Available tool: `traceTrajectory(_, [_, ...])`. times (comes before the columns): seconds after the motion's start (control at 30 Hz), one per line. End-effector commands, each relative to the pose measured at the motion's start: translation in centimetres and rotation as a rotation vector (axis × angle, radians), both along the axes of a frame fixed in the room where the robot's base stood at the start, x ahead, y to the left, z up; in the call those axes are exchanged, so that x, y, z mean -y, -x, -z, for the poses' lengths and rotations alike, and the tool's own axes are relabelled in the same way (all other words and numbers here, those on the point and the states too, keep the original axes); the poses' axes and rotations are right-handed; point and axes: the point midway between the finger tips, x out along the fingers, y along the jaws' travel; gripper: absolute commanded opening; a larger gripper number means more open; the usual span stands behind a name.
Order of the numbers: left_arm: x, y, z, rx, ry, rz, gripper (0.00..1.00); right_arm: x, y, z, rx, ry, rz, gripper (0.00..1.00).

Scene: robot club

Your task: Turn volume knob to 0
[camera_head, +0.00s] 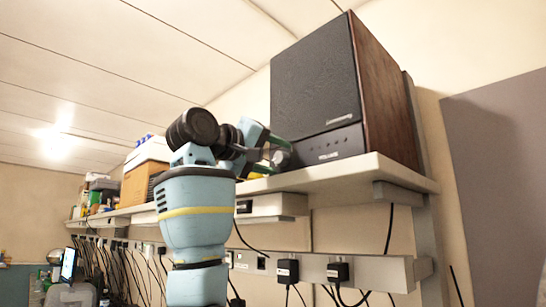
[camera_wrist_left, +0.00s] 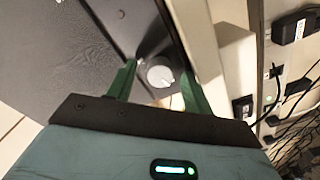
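The speaker (camera_head: 315,80) has a dark textured front and a brown wooden side. It stands on the white wall shelf (camera_head: 405,177). Below its front is a dark panel (camera_head: 345,143) with small white lettering. In the left wrist view the round silver knob (camera_wrist_left: 160,76) shows on the dark panel. My left gripper's green fingers (camera_wrist_left: 157,74) are spread apart, one on each side of the knob. I cannot tell whether they touch it. My right gripper is not in view.
The shelf continues left with boxes, including an orange-brown one (camera_head: 135,185), and other clutter. Below the shelf are black plugs (camera_head: 338,272) and hanging cables on a white rail. A grey panel (camera_head: 500,180) stands at the right.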

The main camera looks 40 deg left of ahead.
Motion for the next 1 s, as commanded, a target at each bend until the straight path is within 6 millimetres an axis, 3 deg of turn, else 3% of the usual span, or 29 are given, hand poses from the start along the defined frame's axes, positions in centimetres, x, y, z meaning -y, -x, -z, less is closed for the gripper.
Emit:
traceTrajectory(0.27, [-0.1, 0.5, 0.0, 0.001, -0.001, -0.001, 0.51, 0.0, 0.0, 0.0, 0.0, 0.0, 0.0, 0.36])
traceTrajectory(0.7, [-0.6, 6.8, -0.1, 0.002, -0.001, -0.001, 0.51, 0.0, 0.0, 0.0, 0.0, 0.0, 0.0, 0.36])
traceTrajectory(1.0, [-0.7, 7.8, 0.0, -0.001, 0.0, 0.0, 0.51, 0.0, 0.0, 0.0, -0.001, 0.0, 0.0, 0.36])
